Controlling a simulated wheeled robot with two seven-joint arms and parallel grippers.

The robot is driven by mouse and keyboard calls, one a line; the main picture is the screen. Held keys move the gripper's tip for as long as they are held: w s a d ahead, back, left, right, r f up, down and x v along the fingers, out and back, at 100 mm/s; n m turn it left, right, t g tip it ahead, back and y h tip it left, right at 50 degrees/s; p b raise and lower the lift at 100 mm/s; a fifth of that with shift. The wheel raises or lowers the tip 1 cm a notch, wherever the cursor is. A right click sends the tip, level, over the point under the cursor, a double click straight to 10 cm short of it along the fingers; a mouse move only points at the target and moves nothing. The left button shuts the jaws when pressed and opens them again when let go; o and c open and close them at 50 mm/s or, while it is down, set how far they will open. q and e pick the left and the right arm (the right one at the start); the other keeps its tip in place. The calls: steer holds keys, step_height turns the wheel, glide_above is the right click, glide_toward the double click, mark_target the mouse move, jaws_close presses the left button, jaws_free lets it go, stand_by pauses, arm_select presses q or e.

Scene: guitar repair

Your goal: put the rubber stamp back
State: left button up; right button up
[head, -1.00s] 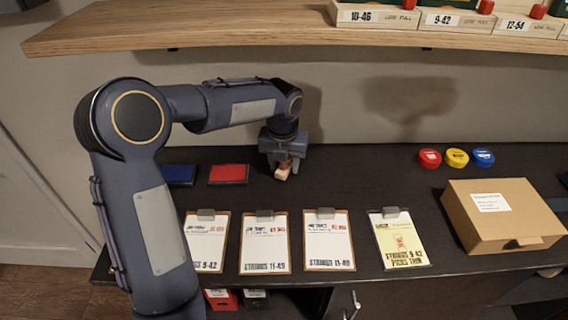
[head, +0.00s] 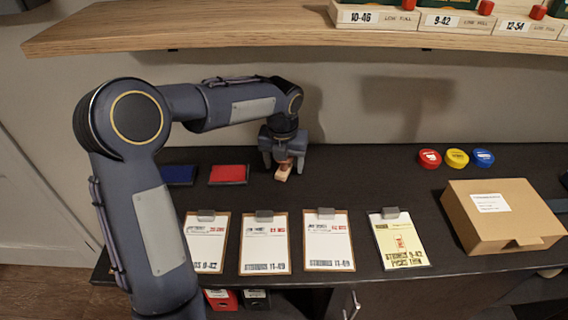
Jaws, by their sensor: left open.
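The rubber stamp (head: 283,173), a small block of light and reddish-brown wood, is on the dark bench top, right of the red ink pad (head: 228,174). My left gripper (head: 284,163) is directly above and around it, with its fingers spread apart and a gap to the stamp on each side. The stamp's upper part is partly hidden by the gripper. A blue ink pad (head: 180,175) lies left of the red one, partly hidden by my left arm. My right gripper does not show.
Several clipboards with cards, such as the middle one (head: 329,240), lie along the bench front. A cardboard box (head: 503,216) stands at right. Red (head: 430,158), yellow (head: 457,158) and blue (head: 484,157) round tins sit at the back. A wooden shelf (head: 250,28) overhangs the bench.

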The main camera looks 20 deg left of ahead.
arm_select(q)
steer(key=r, duration=0.7)
steer(key=shift+s+d+p, duration=0.15)
steer(key=shift+s+p, duration=0.15)
steer(key=shift+s, duration=0.1)
steer(key=shift+f, duration=0.1)
